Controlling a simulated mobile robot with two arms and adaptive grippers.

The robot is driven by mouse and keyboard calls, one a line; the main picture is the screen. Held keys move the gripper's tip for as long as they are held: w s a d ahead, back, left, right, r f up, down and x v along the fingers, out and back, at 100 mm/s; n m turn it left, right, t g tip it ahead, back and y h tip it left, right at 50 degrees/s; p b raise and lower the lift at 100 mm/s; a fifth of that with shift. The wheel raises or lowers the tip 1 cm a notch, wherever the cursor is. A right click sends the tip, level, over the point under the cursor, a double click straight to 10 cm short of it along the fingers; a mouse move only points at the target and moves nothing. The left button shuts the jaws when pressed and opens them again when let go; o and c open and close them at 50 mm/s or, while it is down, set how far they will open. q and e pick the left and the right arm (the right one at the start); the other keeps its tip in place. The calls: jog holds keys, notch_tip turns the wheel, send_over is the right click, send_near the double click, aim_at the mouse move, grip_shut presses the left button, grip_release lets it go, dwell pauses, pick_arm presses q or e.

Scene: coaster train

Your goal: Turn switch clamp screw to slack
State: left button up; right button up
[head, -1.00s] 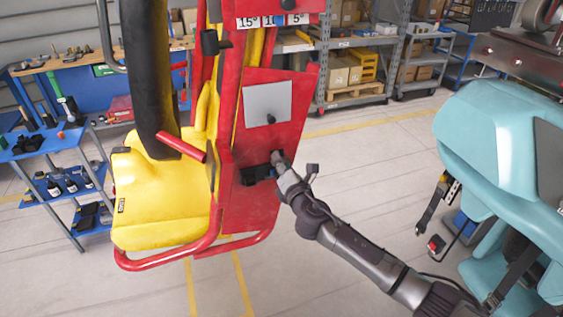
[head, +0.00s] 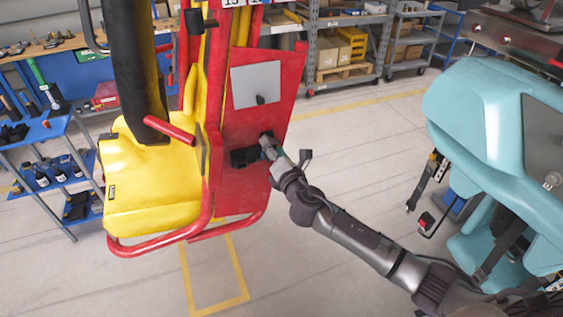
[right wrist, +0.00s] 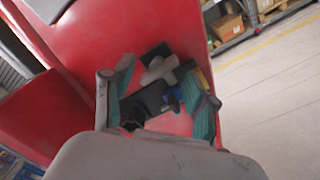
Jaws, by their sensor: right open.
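A grey cross-shaped knob (right wrist: 160,70), which looks like the clamp screw, sits on a black fitting (right wrist: 150,98) on the red panel. A small blue part (right wrist: 172,100) shows beside it. In the head view the black fitting (head: 243,158) is low on the red panel (head: 236,190); the knob is too small to make out there. My right gripper (head: 268,147) is at the fitting's right end. In the right wrist view my right gripper (right wrist: 160,88) is open, with its fingers on either side of the knob and fitting. I cannot tell whether they touch. My left gripper is out of view.
A yellow seat (head: 150,185) with red bars stands left of the panel. A grey plate (head: 256,85) is above the fitting. A teal seat (head: 490,120) with hanging straps is at the right. Blue shelves (head: 50,170) stand at the far left. The floor between the seats is clear.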

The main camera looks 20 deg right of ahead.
jog(key=s, duration=1)
jog(key=shift+d, duration=0.15)
